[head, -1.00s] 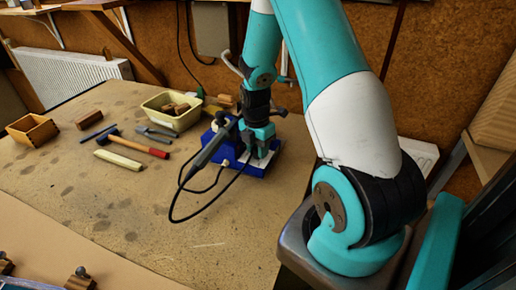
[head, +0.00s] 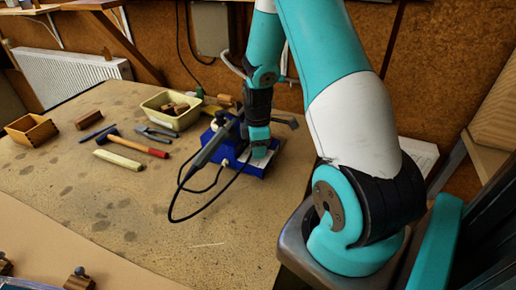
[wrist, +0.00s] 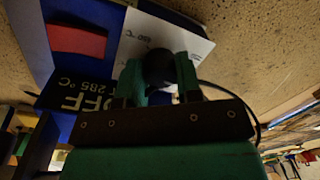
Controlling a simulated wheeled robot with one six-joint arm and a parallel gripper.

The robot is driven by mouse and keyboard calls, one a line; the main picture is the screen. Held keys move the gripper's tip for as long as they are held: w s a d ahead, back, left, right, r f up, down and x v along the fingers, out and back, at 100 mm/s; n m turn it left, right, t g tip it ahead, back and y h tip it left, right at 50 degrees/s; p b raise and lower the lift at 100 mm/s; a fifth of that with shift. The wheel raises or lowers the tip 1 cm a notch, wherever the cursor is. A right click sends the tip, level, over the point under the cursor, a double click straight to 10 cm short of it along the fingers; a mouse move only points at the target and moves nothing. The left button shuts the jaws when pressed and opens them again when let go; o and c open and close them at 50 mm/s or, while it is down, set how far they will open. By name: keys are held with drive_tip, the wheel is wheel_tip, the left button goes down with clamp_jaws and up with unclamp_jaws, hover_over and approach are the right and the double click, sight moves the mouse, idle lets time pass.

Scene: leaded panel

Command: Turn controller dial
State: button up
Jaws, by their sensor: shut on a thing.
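The blue controller (head: 246,166) stands near the back right of the bench, with a white front plate. My gripper (head: 259,150) reaches down onto it from above. In the wrist view, my gripper (wrist: 158,78) has its two teal fingers on either side of the round black dial (wrist: 158,64), shut on it. The dial sits on the white plate (wrist: 190,42) with printed temperature marks, one reading about 450 °C. The dial's pointer cannot be made out.
A soldering iron (head: 211,150) with a looping black cable (head: 172,205) rests at the controller's left. A cream bin (head: 176,122), a hammer (head: 140,145), a wooden box (head: 31,130) and other hand tools lie to the left.

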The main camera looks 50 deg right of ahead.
drive_tip(key=m, duration=0.4)
drive_tip(key=shift+m, duration=0.3)
drive_tip(key=m, duration=0.3)
drive_tip(key=shift+m, duration=0.4)
drive_tip(key=m, duration=0.7)
drive_tip(key=shift+r+t+b, duration=0.1)
drive_tip(key=shift+t+b, duration=0.2)
drive_tip(key=shift+t, duration=0.1)
drive_tip(key=m, duration=0.6)
drive_tip(key=shift+m, duration=0.3)
drive_tip(key=m, duration=0.5)
drive_tip(key=shift+m, duration=0.3)
drive_tip(key=o, duration=0.9)
drive_tip(key=shift+a, duration=0.1)
drive_tip(key=shift+o, duration=0.2)
